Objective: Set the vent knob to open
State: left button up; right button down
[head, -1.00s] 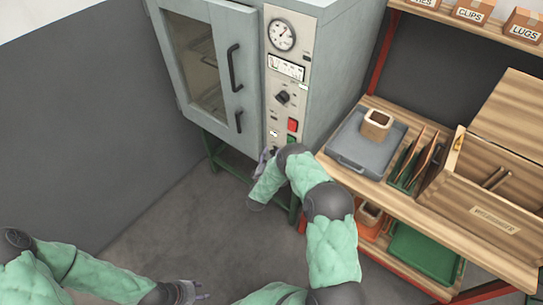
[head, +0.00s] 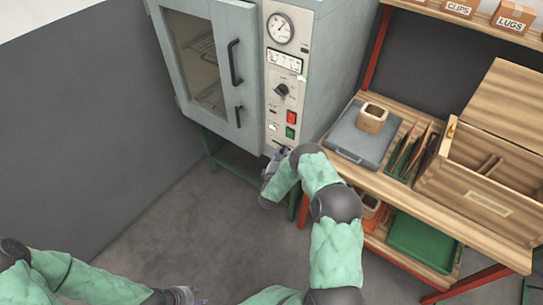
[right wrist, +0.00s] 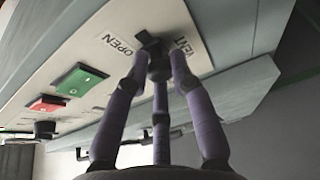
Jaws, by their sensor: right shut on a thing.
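The vent knob (right wrist: 149,39) is a small dark knob on the cream control panel, seen in the right wrist view. An OPEN label (right wrist: 117,45) is just to its left and a label that seems to read VENT (right wrist: 183,47) to its right. My right gripper (right wrist: 158,62) has its purple fingers closed in on the knob, hiding part of it, and I cannot read its setting. In the head view my right gripper (head: 269,163) is at the panel's lower end and the knob is hidden. My left gripper (head: 186,295) is low at the left, away from the oven, its fingers unclear.
The grey oven (head: 215,60) has a shut door. Its panel carries a gauge (head: 280,28), a black dial (head: 282,90), a red button (head: 291,117) and a green button (head: 290,132).

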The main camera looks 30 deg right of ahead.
jog(key=shift+s+d+f, duration=0.15)
jog(key=shift+s, duration=0.25)
jog(key=c, duration=1.1)
grip_release()
jog(key=shift+s, duration=0.1)
jog(key=shift+o, duration=0.2)
jog(key=v, duration=1.2)
